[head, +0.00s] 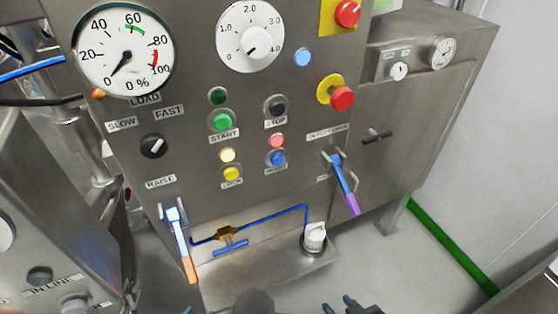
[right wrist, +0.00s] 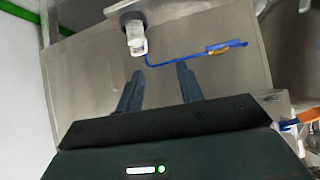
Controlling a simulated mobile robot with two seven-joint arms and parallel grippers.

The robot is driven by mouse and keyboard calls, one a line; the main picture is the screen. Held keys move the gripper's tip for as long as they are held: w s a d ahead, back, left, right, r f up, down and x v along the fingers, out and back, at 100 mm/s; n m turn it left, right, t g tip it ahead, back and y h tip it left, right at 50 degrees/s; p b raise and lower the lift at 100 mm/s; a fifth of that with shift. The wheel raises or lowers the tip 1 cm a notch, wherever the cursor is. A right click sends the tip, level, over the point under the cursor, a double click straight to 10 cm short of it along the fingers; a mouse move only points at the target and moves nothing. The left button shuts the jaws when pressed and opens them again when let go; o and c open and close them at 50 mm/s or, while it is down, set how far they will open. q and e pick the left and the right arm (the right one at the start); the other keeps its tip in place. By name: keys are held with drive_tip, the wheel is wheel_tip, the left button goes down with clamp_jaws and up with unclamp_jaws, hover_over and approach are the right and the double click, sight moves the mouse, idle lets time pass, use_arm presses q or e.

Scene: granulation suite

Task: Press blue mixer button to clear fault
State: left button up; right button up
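The mixer panel (head: 200,125) fills the middle of the head view. A round blue button (head: 278,159) sits low on it, below a pink-red lamp and above a small label I cannot read clearly. My right gripper (head: 338,305) shows at the bottom edge of the head view, well below the button and apart from the panel. In the right wrist view its two fingers (right wrist: 158,88) are spread with nothing between them. A small bluish tip at the bottom edge may be my left gripper (head: 187,310); the rest is out of frame.
A yellow button (head: 232,174) and a green button (head: 222,121) sit left of the blue one. Two levers stick out, orange-tipped (head: 188,268) and purple-tipped (head: 351,203). A white fitting (head: 314,237) with blue tubing stands below. Red stop buttons (head: 342,98) are above right.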

clamp_jaws()
idle(1.2)
